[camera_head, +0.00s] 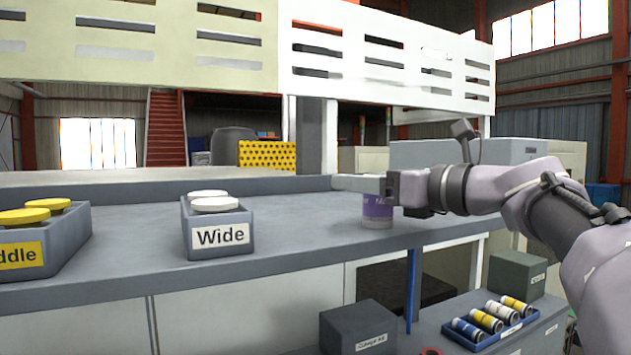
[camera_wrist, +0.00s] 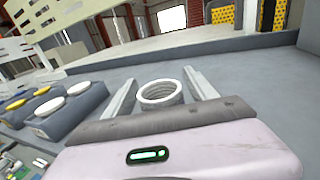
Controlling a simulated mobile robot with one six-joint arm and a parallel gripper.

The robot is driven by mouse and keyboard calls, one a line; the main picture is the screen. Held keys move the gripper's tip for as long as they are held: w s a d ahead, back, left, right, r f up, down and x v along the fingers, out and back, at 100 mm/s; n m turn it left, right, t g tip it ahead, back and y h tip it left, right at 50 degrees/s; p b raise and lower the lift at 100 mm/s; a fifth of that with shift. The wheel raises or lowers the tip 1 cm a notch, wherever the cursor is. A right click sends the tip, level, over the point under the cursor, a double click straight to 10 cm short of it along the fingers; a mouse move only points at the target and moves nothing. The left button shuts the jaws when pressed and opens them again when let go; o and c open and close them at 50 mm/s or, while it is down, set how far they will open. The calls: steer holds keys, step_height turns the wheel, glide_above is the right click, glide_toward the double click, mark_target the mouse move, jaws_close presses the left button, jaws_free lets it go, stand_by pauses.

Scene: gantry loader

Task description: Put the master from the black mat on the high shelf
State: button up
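A short cylinder with a purple label (camera_head: 377,211) stands on the grey shelf top under my gripper; I take it for the master, though its lettering is mostly covered. In the wrist view its pale ringed rim (camera_wrist: 161,92) shows between my two fingers. My gripper (camera_head: 352,184) reaches in level from the right at the cylinder's upper part. Its fingers (camera_wrist: 160,78) are spread on either side of the rim, with slim gaps showing. The high shelf (camera_head: 300,236) is this long grey surface. I cannot make out the black mat for certain.
A grey bin marked "Wide" (camera_head: 220,235) with white-topped items stands left of the cylinder. A bin with yellow-topped items (camera_head: 45,256) is farther left. Below are a blue tray of small cylinders (camera_head: 487,341), a dark box (camera_head: 358,326) and a green-grey box (camera_head: 517,272).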

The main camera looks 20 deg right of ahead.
steer(key=shift+r, duration=0.1)
steer(key=shift+s+d, duration=0.25)
steer(key=b+v, duration=0.1)
steer(key=v, duration=1)
steer(key=shift+s+b, duration=0.25)
steer(key=shift+b, duration=0.15)
steer(key=shift+r, duration=0.1)
